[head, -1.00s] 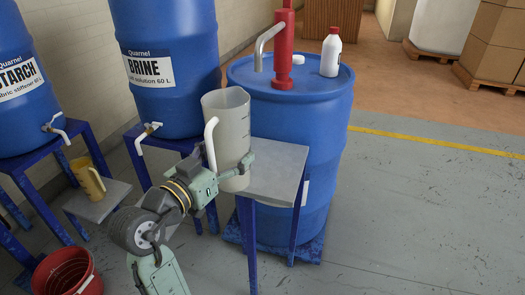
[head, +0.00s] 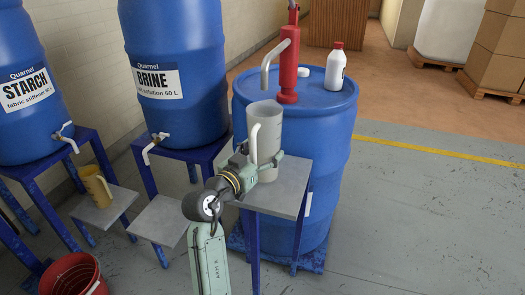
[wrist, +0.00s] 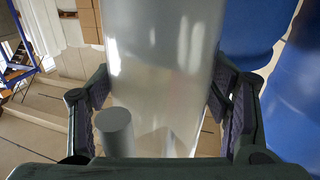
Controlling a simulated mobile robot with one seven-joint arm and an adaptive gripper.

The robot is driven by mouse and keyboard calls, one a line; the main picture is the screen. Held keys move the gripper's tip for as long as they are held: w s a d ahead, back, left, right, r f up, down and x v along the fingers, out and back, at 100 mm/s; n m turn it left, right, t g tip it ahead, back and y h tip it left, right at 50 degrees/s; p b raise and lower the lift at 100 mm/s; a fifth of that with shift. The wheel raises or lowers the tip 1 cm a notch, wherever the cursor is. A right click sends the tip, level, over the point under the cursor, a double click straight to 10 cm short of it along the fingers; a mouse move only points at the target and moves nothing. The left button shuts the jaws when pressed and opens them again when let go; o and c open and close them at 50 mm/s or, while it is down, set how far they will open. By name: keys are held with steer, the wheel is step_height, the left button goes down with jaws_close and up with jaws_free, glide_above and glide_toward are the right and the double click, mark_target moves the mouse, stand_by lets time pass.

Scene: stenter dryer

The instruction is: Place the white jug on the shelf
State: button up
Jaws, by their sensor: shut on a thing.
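The white jug (head: 265,135) is a tall, translucent, open-topped jug with a pale handle on its left side. It is upright over the grey-topped shelf (head: 289,198) on blue legs in front of the blue drum. My gripper (head: 266,172) is shut around the jug's lower body. In the wrist view the jug (wrist: 165,50) fills the space between the two fingers (wrist: 162,115), with the handle low on the left. I cannot tell whether the jug's base touches the shelf.
The blue drum (head: 332,165) with a red pump (head: 288,65) and a white bottle (head: 336,68) stands right behind the shelf. Brine (head: 178,80) and starch (head: 25,90) barrels are left. A yellow jug (head: 95,187) and red bucket (head: 72,278) are lower left. The right floor is clear.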

steer(key=shift+f, duration=0.25)
steer(key=shift+f+b, duration=0.1)
steer(key=shift+b, duration=0.2)
steer(key=o, duration=1.2)
steer(key=shift+r+p, duration=0.3)
steer(key=shift+p, duration=0.05)
steer(key=b+v, duration=0.2)
steer(key=v, duration=1)
steer(key=shift+s+f+b, duration=0.1)
steer(key=shift+f+b, duration=0.05)
steer(key=shift+b, duration=0.15)
